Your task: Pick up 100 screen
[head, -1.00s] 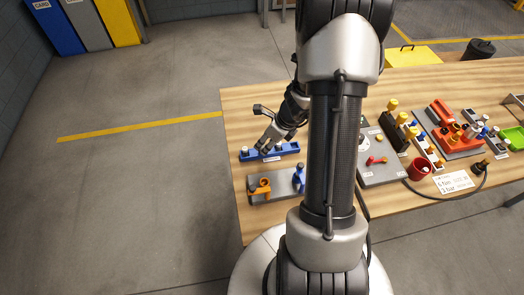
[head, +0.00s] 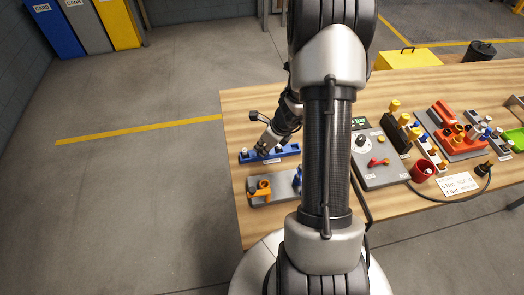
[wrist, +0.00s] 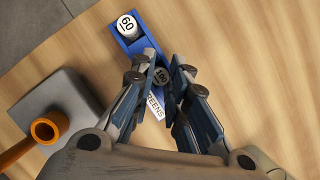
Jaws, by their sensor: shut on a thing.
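The blue screens rack (head: 288,150) lies at the left end of the wooden table, with its label partly covered in the wrist view (wrist: 154,106). The 100 screen (wrist: 162,75), a dark round piece marked "100", sits between my fingertips over the rack's middle. My gripper (wrist: 163,68) is shut on it, one finger on each side. Whether the screen is clear of its slot I cannot tell. The pale-topped 60 screen (wrist: 127,24) stands at the rack's far end in the wrist view. In the head view my gripper (head: 264,147) points down at the rack.
A grey block with an orange part (head: 262,188) stands just in front of the rack, close to my fingers. A grey panel with a dial (head: 378,170), a red cup (head: 421,169) and several fittings fill the table's right. Bare wood lies behind the rack.

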